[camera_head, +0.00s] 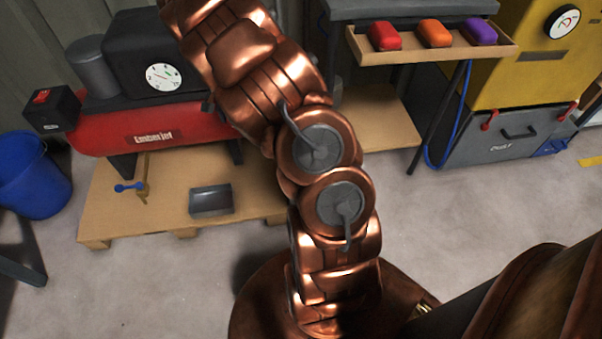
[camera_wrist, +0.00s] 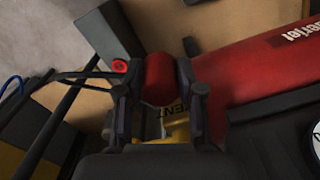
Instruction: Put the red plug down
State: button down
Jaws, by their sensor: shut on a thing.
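The red plug (camera_wrist: 160,78) is a rounded red piece between the two dark fingers of my gripper (camera_wrist: 159,82) in the wrist view. The fingers are shut on it from both sides. Just below it in that picture is a yellow fitting (camera_wrist: 178,132) with a dark-lettered label that reads "VENT". I cannot tell whether the plug touches this fitting. In the head view my copper arm reaches up to the compressor, and my gripper and the plug do not show there.
The red compressor tank (camera_head: 150,128) stands on a wooden pallet (camera_head: 130,215). An open grey tray (camera_head: 211,199) and a brass valve with a blue handle (camera_head: 128,187) are in front of it. A shelf (camera_head: 430,58) holds red, orange and purple pieces. A blue bucket (camera_head: 32,180) stands left.

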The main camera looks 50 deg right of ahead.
jog(key=s+d+f+m+b, duration=0.1)
jog(key=s+d+f+m, duration=0.8)
jog(key=s+f, duration=0.25)
jog(key=s+d+f+m+b, duration=0.1)
jog(key=s+f+m, duration=0.4)
jog(key=s, duration=0.3)
jog(key=s+d+f+m, duration=0.1)
jog(key=s+f+m, duration=0.35)
jog(key=s, duration=0.45)
jog(key=w+d+b, duration=0.1)
jog(key=w, duration=0.4)
jog(key=w+d+f+b, duration=0.1)
jog(key=w, duration=0.4)
jog(key=w+d+f+b, duration=0.1)
jog(key=w, duration=0.4)
jog(key=shift+w+d+f+b, duration=0.15)
jog(key=shift+d+b, duration=0.2)
jog(key=shift+b, duration=0.05)
jog(key=shift+w+f, duration=0.1)
jog(key=shift+f, duration=0.1)
notch_tip(320, 180, down, 3)
jog(key=shift+r+b, duration=0.1)
jog(key=shift+b, duration=0.75)
jog(key=shift+f, duration=0.4)
jog(key=c, duration=0.7)
grip_release()
